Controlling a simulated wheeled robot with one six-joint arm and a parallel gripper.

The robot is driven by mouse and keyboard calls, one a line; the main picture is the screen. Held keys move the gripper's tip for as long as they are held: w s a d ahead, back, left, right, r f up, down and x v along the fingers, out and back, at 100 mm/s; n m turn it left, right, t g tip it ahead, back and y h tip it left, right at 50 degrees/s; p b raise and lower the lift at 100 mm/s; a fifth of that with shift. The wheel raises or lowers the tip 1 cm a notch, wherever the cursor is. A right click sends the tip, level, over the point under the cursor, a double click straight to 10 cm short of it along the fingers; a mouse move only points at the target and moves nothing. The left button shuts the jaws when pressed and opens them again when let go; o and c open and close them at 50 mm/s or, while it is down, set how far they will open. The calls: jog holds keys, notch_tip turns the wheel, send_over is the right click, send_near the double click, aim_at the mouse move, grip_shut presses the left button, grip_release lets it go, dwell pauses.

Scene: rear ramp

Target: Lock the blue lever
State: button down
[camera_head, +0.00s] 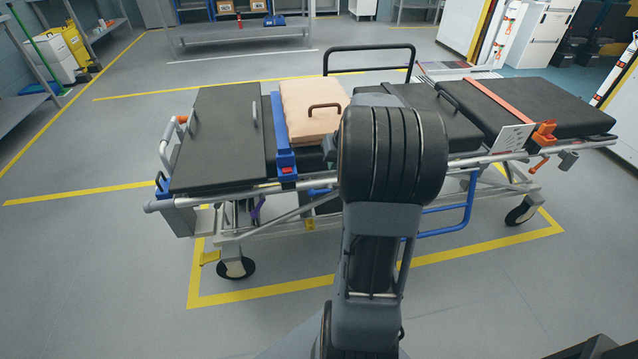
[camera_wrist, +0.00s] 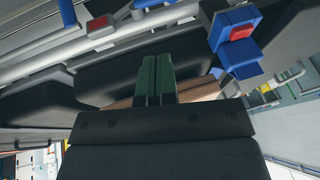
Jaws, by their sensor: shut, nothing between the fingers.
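A wheeled stretcher with black pads (camera_head: 222,135) stands in front of me. A blue bracket with a red button (camera_head: 286,171) sits on its near rail, left of my arm. In the wrist view a blue block with a red face (camera_wrist: 238,33) is at upper right, and a grey block with a red face (camera_wrist: 100,27) is at upper left, beside a blue strip (camera_wrist: 67,12). I cannot tell which blue part is the lever. My gripper (camera_wrist: 157,62) is shut and empty, its green fingertips between these blocks, near a black pad. In the head view my arm hides the gripper.
A blue tube frame (camera_head: 447,208) hangs below the stretcher's near side. An orange handle (camera_head: 544,133) is at its right end. A peach cushion (camera_head: 308,112) lies on top. A shelf table (camera_head: 240,38) stands behind.

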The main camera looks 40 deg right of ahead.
jog(key=b, duration=0.3)
send_near(320, 192)
jog(key=w+f, duration=0.2)
jog(key=f, duration=0.1)
jog(key=w+f, duration=0.1)
jog(key=shift+w+a+f, duration=0.25)
jog(key=shift+a, duration=0.15)
jog(key=shift+w+a+f+b, duration=0.35)
jog(key=shift+a+f, duration=0.15)
jog(key=shift+f, duration=0.25)
